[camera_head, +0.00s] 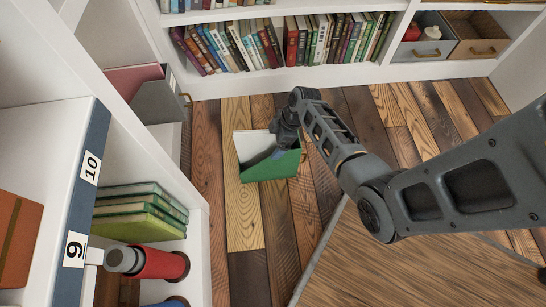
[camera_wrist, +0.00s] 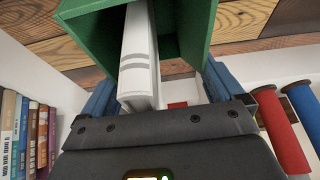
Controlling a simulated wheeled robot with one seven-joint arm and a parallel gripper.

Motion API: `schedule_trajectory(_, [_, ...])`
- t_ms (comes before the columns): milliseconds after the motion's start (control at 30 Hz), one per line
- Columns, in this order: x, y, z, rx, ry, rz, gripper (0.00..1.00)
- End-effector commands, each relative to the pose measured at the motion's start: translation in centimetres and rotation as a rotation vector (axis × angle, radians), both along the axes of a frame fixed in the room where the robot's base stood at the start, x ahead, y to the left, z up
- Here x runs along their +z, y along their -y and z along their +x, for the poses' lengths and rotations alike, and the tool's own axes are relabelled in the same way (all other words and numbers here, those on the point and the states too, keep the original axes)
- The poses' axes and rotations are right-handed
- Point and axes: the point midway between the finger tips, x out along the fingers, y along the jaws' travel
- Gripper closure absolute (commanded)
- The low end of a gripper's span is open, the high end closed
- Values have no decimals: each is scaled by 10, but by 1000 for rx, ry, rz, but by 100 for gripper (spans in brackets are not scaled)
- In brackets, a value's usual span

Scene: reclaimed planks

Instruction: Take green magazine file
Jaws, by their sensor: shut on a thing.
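The green magazine file (camera_head: 278,169) is in the middle of the head view, in front of the plank floor, with white contents (camera_head: 250,145) showing in its open side. My gripper (camera_head: 287,134) is at its upper right edge and shut on it. In the wrist view the green file (camera_wrist: 190,22) fills the top, with a white spine with grey stripes (camera_wrist: 138,55) inside it. My gripper's blue fingers (camera_wrist: 158,85) reach to either side of the file. Their tips are partly hidden. I cannot tell how high the file is above the floor.
A white bookshelf (camera_head: 300,78) with rows of books stands at the back. At left is a white shelf unit with labels 10 and 9 (camera_head: 90,168), green books (camera_head: 140,212) and a red roll (camera_head: 160,263). A brown wooden surface (camera_head: 390,265) lies at lower right. Plank floor around the file is clear.

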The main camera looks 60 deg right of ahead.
Motion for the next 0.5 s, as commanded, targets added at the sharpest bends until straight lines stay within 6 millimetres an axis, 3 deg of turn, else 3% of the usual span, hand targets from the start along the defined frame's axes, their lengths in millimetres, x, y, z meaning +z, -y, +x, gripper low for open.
schedule_trajectory(167, [0,0,0,-1,0,0,72])
schedule_trajectory(500, [7,1,2,0,4,-1,72])
